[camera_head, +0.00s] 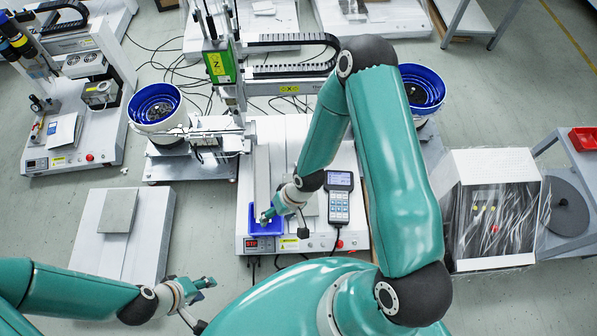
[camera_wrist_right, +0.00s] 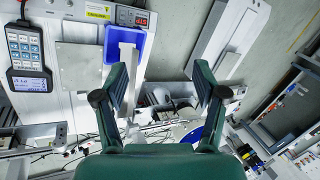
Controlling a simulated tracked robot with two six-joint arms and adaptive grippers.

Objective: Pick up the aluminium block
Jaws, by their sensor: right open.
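A flat grey metal block (camera_head: 118,211) lies on a white base plate at the left in the head view. A second grey flat piece (camera_head: 312,204) sits on the middle machine, partly behind my right gripper; it also shows in the right wrist view (camera_wrist_right: 80,68). I cannot tell which is the aluminium block. My right gripper (camera_head: 267,214) is over the front of the machine, near a blue tray (camera_head: 251,222). In the wrist view its fingers (camera_wrist_right: 160,72) are wide apart with nothing between them. My left gripper (camera_head: 203,300) has its fingers apart, empty, in front of the base plate.
A long grey bar (camera_head: 262,175) runs down to the blue tray. A handheld controller (camera_head: 339,200) lies right of the gripper. Blue-rimmed bowls (camera_head: 155,104) and a gantry (camera_head: 222,65) stand behind. A clear-covered box (camera_head: 490,210) is at right. Floor is free between the plate and machine.

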